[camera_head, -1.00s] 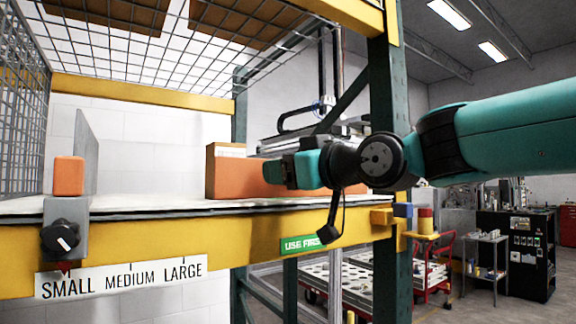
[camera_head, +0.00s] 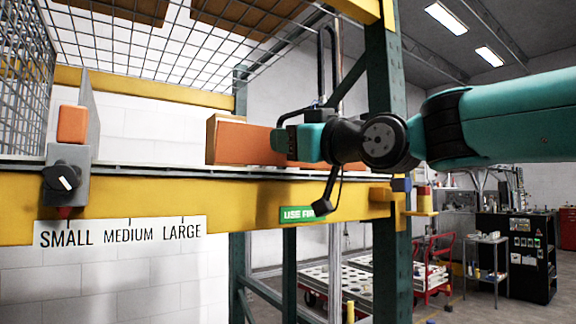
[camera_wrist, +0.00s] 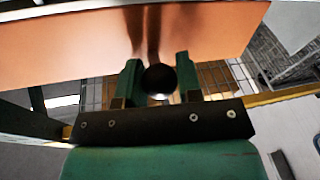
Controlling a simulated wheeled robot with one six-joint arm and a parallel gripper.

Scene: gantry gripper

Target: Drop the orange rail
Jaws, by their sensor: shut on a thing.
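The orange rail (camera_head: 240,143) is a long, flat-faced orange piece just above the yellow beam, at the middle of the head view. In the wrist view its orange face (camera_wrist: 70,50) spans the top. My gripper (camera_head: 278,142) reaches it from the right and hides part of it. In the wrist view the two green fingers of my gripper (camera_wrist: 159,68) are shut on a dark round knob (camera_wrist: 159,79) in front of the orange face. How the knob joins the rail is hidden.
A yellow beam (camera_head: 130,190) with a SMALL MEDIUM LARGE label (camera_head: 120,232) runs below the rail. A dial (camera_head: 65,182) and an orange button (camera_head: 72,124) stand at the left. A green post (camera_head: 385,90) rises close behind my arm. Wire mesh (camera_head: 250,35) hangs above.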

